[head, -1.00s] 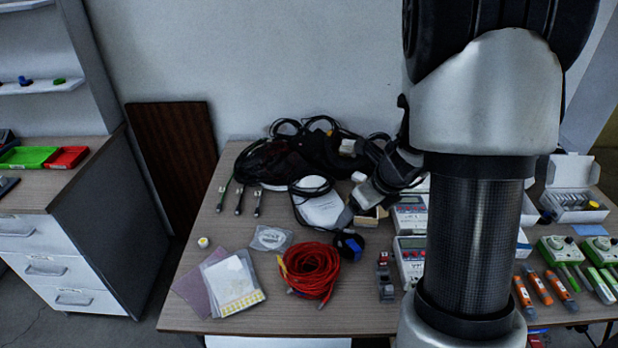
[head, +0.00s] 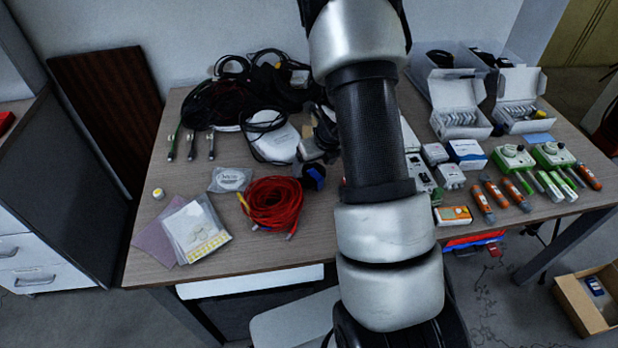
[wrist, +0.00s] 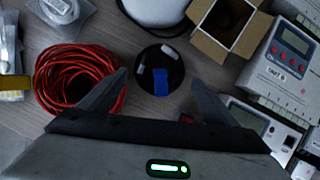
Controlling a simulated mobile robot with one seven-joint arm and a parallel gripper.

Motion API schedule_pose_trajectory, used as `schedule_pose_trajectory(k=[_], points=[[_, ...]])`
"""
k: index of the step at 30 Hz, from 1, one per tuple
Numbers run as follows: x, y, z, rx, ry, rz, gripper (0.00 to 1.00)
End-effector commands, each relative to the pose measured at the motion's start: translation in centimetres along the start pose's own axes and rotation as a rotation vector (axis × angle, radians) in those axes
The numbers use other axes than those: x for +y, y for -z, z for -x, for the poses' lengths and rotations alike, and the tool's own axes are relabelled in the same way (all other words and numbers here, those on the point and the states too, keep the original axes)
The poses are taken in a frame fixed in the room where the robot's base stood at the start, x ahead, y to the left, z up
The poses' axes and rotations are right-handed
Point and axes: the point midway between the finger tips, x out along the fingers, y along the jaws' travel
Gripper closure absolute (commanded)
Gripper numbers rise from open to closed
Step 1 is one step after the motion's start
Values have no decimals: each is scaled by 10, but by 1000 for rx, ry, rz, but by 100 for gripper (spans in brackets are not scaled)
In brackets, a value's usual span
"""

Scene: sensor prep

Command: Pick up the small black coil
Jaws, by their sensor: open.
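The small black coil (wrist: 149,82) lies on the table in the wrist view, a round black bundle with a blue band and pale ends on top. In the head view the coil (head: 314,177) sits just right of the red cable bundle. My gripper (wrist: 160,77) is open and empty, its two fingers on either side of the coil in the picture, apart from it as far as I can tell. In the head view my arm hides most of the gripper.
The red cable bundle (wrist: 72,75) lies close to the left finger. An open cardboard box (wrist: 238,45), a white device (wrist: 160,10) and grey meters (wrist: 287,66) stand beyond and to the right. Bare table shows around the coil.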

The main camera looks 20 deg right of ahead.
Motion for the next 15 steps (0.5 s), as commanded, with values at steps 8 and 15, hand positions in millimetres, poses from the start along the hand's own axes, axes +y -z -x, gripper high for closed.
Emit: schedule_pose_trajectory(k=[8,15], points=[[2,-3,-36,1,-1,2,17],[2,-4,-53,0,-1,1,17]])
